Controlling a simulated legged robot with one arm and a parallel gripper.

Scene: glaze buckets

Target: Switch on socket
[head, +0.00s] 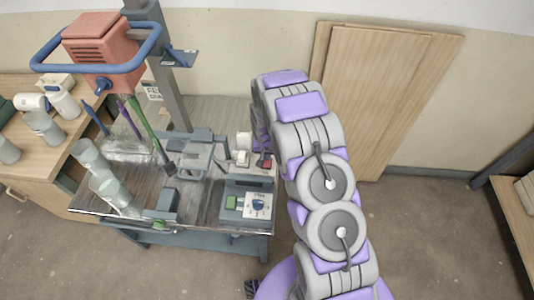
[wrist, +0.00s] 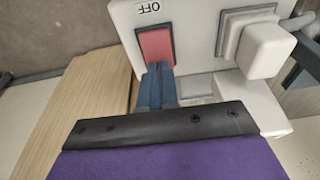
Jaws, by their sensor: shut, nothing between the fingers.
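The white socket panel (wrist: 192,30) fills the upper part of the wrist view. It carries a red rocker switch (wrist: 156,48) in a dark frame, and an upside-down OFF label (wrist: 149,8) beside it. A white block (wrist: 265,50), perhaps a plug, projects from the panel at the right. My gripper (wrist: 157,72) is shut and empty, its blue fingertips at the near edge of the red switch; I cannot tell whether they touch it. In the head view the small white socket (head: 243,142) and red switch (head: 265,161) show beside my arm, which hides the gripper.
A workbench (head: 200,195) holds a grey device with a dial (head: 258,205), clear containers (head: 105,185) and a stand with an orange-red unit (head: 100,45). Wooden boards (head: 375,95) lean on the wall at right.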

